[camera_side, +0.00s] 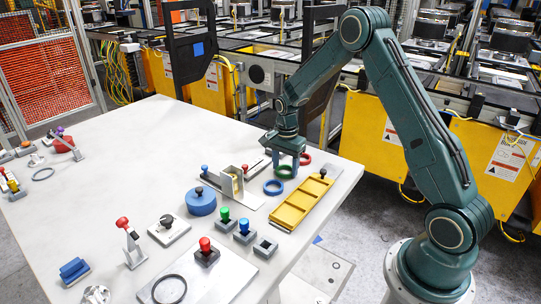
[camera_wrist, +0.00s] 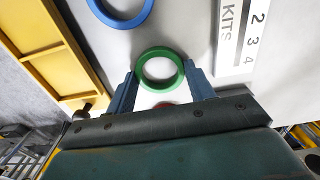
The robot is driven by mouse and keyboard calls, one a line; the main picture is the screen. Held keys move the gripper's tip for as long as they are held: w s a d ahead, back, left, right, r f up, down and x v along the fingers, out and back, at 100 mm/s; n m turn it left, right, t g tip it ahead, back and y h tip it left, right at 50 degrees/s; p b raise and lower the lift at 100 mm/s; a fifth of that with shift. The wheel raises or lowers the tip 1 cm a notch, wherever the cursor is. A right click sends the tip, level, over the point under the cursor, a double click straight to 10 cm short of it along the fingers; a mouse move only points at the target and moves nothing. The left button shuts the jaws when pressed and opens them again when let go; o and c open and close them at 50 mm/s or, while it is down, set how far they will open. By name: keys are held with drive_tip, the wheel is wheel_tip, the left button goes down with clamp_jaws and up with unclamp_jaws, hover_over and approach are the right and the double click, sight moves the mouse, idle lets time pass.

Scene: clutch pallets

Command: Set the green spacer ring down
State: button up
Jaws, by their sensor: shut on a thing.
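The green spacer ring (camera_wrist: 159,51) lies flat between the two blue fingers of my gripper (camera_wrist: 161,72) in the wrist view, and the fingers are shut on its outer sides. In the side view the green ring (camera_side: 285,177) shows just below my gripper (camera_side: 287,163), level and at or very near the white table; I cannot tell whether it touches. A blue ring (camera_side: 273,187) lies in front of it and a red ring (camera_side: 305,159) behind it. In the wrist view the red ring (camera_wrist: 163,103) is mostly hidden by my gripper.
A yellow tray (camera_side: 289,216) lies right of the rings. A white strip marked KITS (camera_wrist: 238,40) lies on the other side. A metal bracket (camera_side: 232,181), a blue round part (camera_side: 201,203) and several knobbed pieces stand nearer the camera. The table's right edge is close.

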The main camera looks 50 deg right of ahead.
drive_tip(key=shift+r, duration=0.15)
wheel_tip(320, 180, up, 20)
idle(0.6)
drive_tip(key=shift+f, duration=0.25)
idle(0.3)
drive_tip(key=shift+s+a+f+n, duration=0.15)
drive_tip(key=shift+a+f+n, duration=1.45)
drive_tip(key=shift+f+n, duration=1.05)
drive_tip(key=shift+s+a+f+n, duration=0.1)
drive_tip(key=shift+a+f+n, duration=1.7)
drive_tip(key=shift+n, duration=1.5)
drive_tip(key=shift+s+a+f+n, duration=0.15)
drive_tip(key=shift+a+f+n, duration=1.25)
drive_tip(key=shift+f+n, duration=1.3)
drive_tip(key=shift+a+r+n, duration=0.1)
drive_tip(key=shift+r+n, duration=0.15)
drive_tip(key=shift+r, duration=0.05)
